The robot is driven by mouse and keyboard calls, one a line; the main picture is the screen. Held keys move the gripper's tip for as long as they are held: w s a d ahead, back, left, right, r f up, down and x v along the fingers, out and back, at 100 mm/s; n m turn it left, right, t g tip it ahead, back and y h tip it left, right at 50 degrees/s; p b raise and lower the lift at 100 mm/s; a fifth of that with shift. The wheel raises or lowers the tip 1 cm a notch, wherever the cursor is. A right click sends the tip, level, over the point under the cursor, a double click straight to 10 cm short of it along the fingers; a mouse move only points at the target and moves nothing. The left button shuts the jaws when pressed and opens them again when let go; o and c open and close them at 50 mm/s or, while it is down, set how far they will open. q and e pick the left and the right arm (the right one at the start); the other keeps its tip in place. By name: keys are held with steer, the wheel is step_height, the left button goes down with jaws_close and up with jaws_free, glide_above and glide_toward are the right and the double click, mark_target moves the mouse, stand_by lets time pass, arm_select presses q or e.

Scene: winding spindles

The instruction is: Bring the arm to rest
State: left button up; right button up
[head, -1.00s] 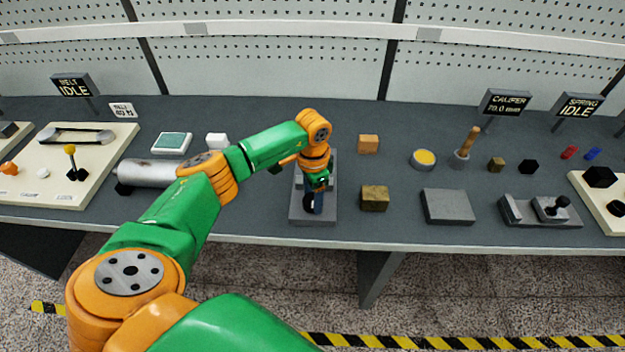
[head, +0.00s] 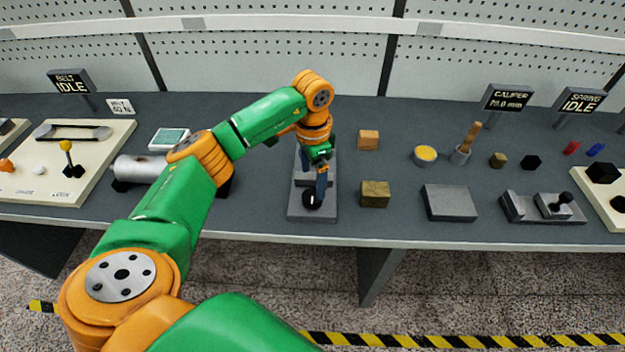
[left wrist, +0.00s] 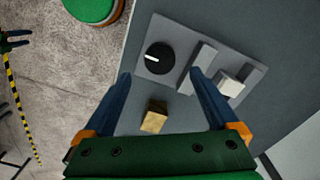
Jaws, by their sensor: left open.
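My left gripper (head: 321,178) is open and empty, raised above a grey fixture (head: 298,212) near the table's front edge. In the left wrist view its two blue fingers (left wrist: 160,82) are spread wide, with nothing between them. The fixture carries a black knob (head: 312,199) with a white mark, which also shows in the left wrist view (left wrist: 158,58), apart from the fingers. A grey upright block (left wrist: 198,68) and a small pale block (left wrist: 230,88) stand on the fixture.
A brass-coloured block (head: 375,194) lies just right of the fixture, and an orange cube (head: 368,140) behind it. A metal cylinder (head: 138,168) lies under my left arm. A grey slab (head: 450,203) is farther right. A pegboard wall (head: 260,60) rises behind the table.

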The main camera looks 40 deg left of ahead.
arm_select(q)
steer(key=shift+r, duration=0.6)
